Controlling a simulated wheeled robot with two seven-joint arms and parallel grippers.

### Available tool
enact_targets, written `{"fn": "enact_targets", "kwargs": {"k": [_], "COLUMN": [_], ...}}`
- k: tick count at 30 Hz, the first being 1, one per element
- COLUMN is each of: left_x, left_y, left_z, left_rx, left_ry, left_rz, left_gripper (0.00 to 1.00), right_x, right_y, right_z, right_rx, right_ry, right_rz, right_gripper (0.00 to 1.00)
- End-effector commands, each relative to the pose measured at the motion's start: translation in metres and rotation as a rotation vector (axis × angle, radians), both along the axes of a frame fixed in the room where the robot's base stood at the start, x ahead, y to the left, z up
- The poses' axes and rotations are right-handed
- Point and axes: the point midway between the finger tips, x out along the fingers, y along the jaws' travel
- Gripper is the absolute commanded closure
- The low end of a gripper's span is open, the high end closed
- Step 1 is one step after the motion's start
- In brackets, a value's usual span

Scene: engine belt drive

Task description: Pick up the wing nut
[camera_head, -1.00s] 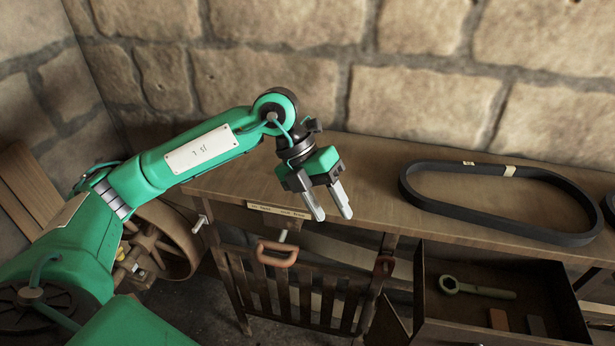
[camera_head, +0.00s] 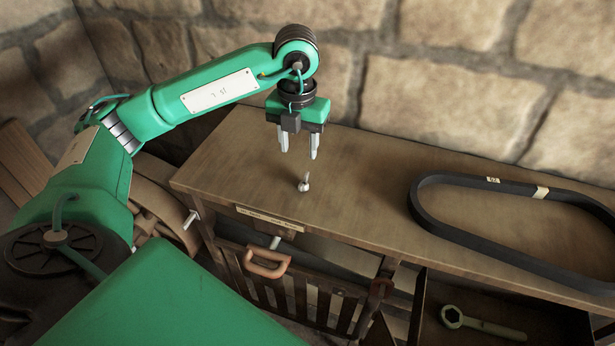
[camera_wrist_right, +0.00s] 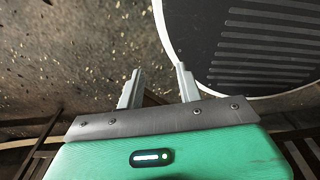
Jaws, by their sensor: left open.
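A small light metal piece, which looks like the wing nut (camera_head: 304,184), stands on the wooden bench top (camera_head: 240,165) near its front edge in the head view. My left gripper (camera_head: 299,153) points down just above and behind it. Its two fingers are apart with nothing between them, and they do not touch the wing nut. In the right wrist view my right gripper (camera_wrist_right: 160,67) has its fingers apart and empty over a dark speckled floor. The right gripper is not in the head view.
A black belt loop (camera_head: 425,210) lies on the bench at the right. An open drawer below holds a green wrench (camera_head: 480,323). A slatted crate with a brown handle (camera_head: 267,264) stands under the front edge. A stone wall is behind. A dark ribbed round surface (camera_wrist_right: 255,45) shows beside the right gripper.

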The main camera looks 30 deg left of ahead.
Motion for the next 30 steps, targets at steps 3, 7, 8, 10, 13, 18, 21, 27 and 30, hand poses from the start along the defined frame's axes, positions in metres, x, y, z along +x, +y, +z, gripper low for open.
{"fn": "enact_targets", "kwargs": {"k": [3,7,8,10,13,18,21,27,30], "left_x": [-0.001,-0.001,-0.001,0.0,0.0,-0.001,-0.002,-0.001,-0.002], "left_y": [0.0,-0.001,-0.001,-0.001,-0.001,-0.004,-0.007,-0.007,-0.008], "left_z": [-0.022,-0.043,-0.047,-0.054,-0.058,-0.069,-0.081,-0.106,-0.11], "left_rx": [-0.001,-0.001,-0.001,-0.001,-0.001,-0.002,-0.002,-0.002,-0.002], "left_ry": [0.007,0.004,0.004,0.002,0.001,0.004,0.005,0.001,0.001], "left_rz": [0.0,0.0,0.0,-0.001,-0.001,-0.002,-0.002,0.0,-0.001], "left_gripper": [0.54,0.54,0.54,0.54,0.54,0.54,0.54,0.54,0.54], "right_x": [-0.019,-0.027,-0.026,-0.023,-0.013,-0.001,-0.002,-0.01,-0.013], "right_y": [0.0,0.0,0.0,0.002,0.005,0.01,0.011,0.009,0.007], "right_z": [0.009,0.014,0.015,0.016,0.018,0.032,0.041,0.05,0.05], "right_rx": [-0.001,-0.001,-0.001,0.001,0.005,0.012,0.011,0.01,0.007], "right_ry": [0.022,0.032,0.032,0.028,0.015,0.0,0.001,0.011,0.015], "right_rz": [0.0,0.0,0.0,0.0,-0.002,-0.003,-0.002,-0.001,-0.001], "right_gripper": [0.64,0.64,0.64,0.64,0.64,0.64,0.64,0.64,0.64]}}
